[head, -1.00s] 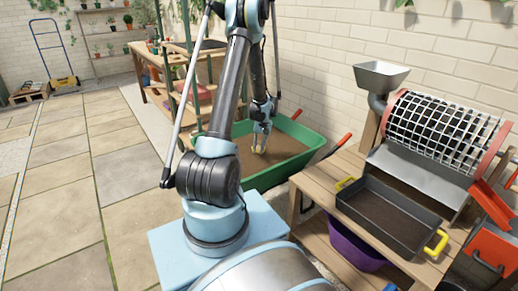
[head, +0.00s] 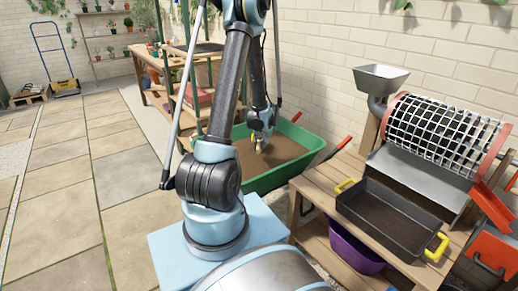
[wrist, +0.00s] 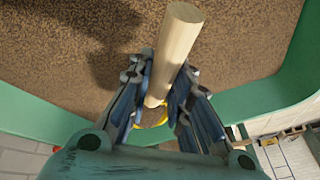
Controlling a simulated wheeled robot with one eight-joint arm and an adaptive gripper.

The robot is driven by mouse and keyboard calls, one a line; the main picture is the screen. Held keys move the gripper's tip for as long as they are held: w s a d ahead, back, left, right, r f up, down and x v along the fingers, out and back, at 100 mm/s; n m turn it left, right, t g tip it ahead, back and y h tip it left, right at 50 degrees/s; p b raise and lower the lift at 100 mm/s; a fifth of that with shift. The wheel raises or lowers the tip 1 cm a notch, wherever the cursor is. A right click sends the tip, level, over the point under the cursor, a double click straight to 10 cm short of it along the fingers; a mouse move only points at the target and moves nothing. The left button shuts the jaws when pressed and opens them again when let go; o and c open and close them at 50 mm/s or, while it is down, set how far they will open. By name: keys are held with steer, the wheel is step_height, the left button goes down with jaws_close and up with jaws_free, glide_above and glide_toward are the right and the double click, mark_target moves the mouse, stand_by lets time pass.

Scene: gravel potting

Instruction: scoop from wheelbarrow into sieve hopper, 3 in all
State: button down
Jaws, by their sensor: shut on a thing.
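My gripper (head: 262,138) is over the green wheelbarrow (head: 270,183), which holds brown gravelly soil (head: 285,150). In the wrist view my gripper (wrist: 158,105) is shut on the pale wooden handle (wrist: 175,48) of a scoop. A bit of the scoop's yellow edge (wrist: 152,124) shows between the fingers; most of the scoop is hidden, so I cannot tell how full it is. The soil (wrist: 230,40) also fills the upper part of the wrist view. The grey sieve hopper (head: 382,77) stands at the right, above the mesh drum, well apart from my gripper.
The mesh drum (head: 445,128) sits by the wall. A black tray with yellow handles (head: 390,222) stands on the wooden bench (head: 320,187), with a purple tub (head: 355,245) below. A wooden potting table (head: 150,75) is behind. Paving (head: 70,190) at left is clear.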

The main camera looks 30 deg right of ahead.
steer(key=shift+t+h, duration=0.3)
steer(key=shift+t, duration=0.3)
steer(key=shift+s+a+r, duration=0.15)
steer(key=shift+s+r, duration=0.1)
steer(key=shift+r, duration=1.05)
steer(key=shift+s+a+r, duration=0.2)
steer(key=shift+s+r, duration=0.1)
steer(key=shift+r, duration=0.95)
steer(key=shift+s+a+r, duration=0.15)
steer(key=shift+s+r, duration=0.1)
steer(key=shift+r, duration=1.05)
